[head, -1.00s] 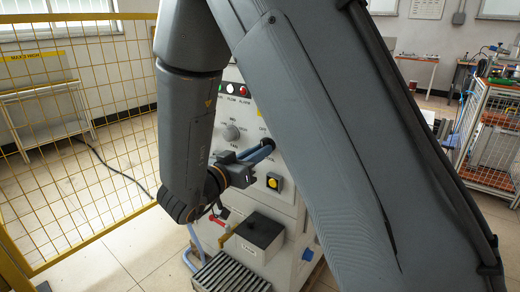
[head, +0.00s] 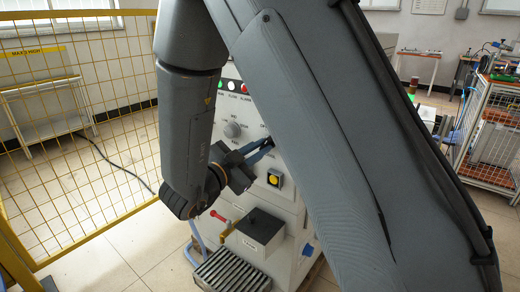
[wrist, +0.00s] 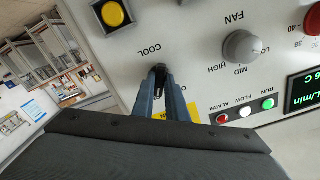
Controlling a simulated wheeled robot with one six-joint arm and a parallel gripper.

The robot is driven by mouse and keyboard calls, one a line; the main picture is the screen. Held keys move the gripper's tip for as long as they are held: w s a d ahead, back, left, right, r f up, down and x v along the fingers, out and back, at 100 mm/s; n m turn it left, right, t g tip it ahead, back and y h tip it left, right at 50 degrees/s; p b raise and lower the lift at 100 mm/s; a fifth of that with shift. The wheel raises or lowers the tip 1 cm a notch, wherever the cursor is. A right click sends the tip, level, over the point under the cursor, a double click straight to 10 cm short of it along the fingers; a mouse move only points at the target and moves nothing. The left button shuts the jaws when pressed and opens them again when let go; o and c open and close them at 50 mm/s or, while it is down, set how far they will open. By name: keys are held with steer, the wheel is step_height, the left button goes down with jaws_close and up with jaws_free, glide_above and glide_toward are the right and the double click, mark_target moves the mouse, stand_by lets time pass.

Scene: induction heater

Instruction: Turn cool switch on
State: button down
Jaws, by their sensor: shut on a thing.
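The cool switch (wrist: 158,74) is a small black knob beside the printed word COOL on the light grey panel, seen upside down in the wrist view. My gripper (wrist: 161,88) has its two blue-grey fingers closed on either side of this switch. The fingertips hide part of the switch, so its exact angle is hard to read. In the head view my gripper (head: 268,146) reaches the panel front from the left, and my arm covers much of the panel.
Red, white and green lamps (wrist: 244,111) and a display (wrist: 302,91) are farther along. Yellow mesh fencing (head: 80,130) stands left.

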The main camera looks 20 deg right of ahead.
stand_by(0.5)
steer(key=c, duration=1.8)
jaws_free()
steer(key=shift+o, duration=0.2)
steer(key=v, duration=0.8)
